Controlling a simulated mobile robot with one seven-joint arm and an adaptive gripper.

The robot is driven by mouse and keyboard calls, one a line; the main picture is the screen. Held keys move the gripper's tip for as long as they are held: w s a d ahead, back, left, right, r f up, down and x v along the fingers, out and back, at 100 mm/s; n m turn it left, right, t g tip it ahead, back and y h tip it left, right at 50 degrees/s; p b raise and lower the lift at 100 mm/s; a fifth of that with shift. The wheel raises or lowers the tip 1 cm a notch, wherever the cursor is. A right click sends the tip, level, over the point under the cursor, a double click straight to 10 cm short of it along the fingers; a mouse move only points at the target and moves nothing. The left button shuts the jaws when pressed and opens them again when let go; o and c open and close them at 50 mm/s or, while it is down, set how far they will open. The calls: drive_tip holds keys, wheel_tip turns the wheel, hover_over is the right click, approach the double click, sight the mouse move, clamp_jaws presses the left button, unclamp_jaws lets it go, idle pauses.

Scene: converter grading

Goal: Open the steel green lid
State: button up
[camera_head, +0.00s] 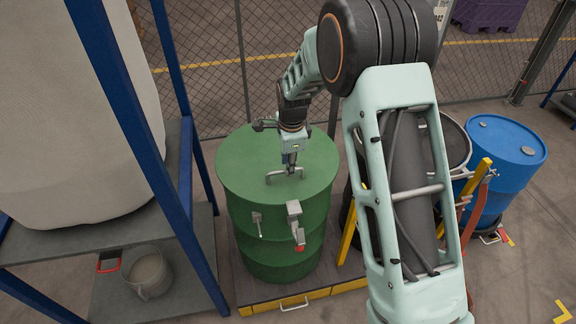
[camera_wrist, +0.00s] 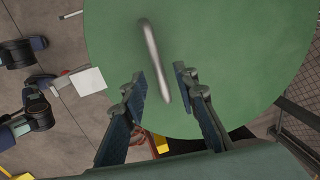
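The steel green lid (camera_head: 240,165) tops a green drum (camera_head: 250,245) in the head view. It fills much of the wrist view (camera_wrist: 240,60) and lies flat on the drum. A grey bar handle (camera_head: 284,176) stands on the lid; it also shows in the wrist view (camera_wrist: 151,48). My gripper (camera_head: 289,160) is above the handle, pointing down. In the wrist view my gripper (camera_wrist: 162,78) is open, with one finger on each side of the handle's near end. I cannot tell whether a finger touches it.
Grey latch fittings (camera_head: 294,209) and a red knob (camera_head: 299,248) are on the drum's front. A blue-framed rack (camera_head: 140,130) stands close on the left. A blue drum (camera_head: 505,150) is at the right. A mesh fence (camera_head: 200,70) runs behind.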

drive_tip(key=shift+w+f, duration=0.1)
drive_tip(key=shift+f, duration=0.35)
clamp_jaws()
